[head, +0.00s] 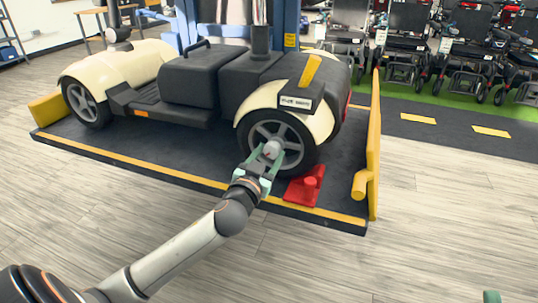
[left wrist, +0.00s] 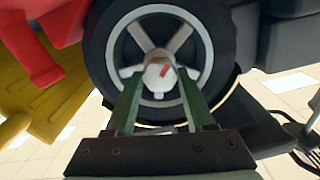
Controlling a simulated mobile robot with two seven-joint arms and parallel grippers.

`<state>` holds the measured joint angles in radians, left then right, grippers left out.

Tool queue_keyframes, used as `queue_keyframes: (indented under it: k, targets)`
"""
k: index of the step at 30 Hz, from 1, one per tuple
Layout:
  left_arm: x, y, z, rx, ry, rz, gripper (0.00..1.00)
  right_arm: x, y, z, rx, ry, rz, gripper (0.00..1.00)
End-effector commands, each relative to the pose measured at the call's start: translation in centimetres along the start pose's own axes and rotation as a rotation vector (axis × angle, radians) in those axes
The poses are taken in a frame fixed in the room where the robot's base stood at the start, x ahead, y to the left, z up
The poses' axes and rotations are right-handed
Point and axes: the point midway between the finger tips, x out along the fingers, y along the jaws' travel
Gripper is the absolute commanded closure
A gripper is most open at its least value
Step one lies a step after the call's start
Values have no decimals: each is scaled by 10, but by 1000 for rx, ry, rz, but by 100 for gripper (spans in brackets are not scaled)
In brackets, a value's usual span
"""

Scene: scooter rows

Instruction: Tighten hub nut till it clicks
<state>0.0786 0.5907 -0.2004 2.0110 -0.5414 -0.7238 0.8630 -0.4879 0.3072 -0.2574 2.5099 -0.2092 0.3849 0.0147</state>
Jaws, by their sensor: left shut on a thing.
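The scooter's rear wheel (head: 276,146) has grey spokes and a pale hub nut (head: 271,149) at its centre. My left gripper (head: 265,155) reaches in from the left and is shut on the nut. In the left wrist view, the whitish nut (left wrist: 159,75) with a red mark sits between the tips of the two green fingers, against the spoked wheel (left wrist: 205,40). The nut's far side is hidden. Only a green tip of what looks like my right gripper (head: 491,297) shows at the bottom right edge, apart from the scooter.
The cream and black scooter (head: 205,80) stands on a dark platform (head: 150,160) with yellow edging. A red wheel chock (head: 305,186) lies beside the wheel. A yellow side rail (head: 374,150) stands at the right. Several mobility chairs (head: 405,40) line the back. The front floor is clear.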

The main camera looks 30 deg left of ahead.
Motion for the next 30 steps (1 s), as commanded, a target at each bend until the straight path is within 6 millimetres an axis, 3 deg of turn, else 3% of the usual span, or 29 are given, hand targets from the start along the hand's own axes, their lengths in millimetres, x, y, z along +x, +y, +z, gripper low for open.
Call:
queue_keyframes:
  k: [3,14,30]
  targets:
    - [0,0,0,0,0,0,100,0,0,0,0,0,0,11]
    - [0,0,-2,63,0,0,100,5,3,-6,5,2,3,11]
    - [0,0,-3,508,-3,0,100,30,19,-34,15,22,11,11]
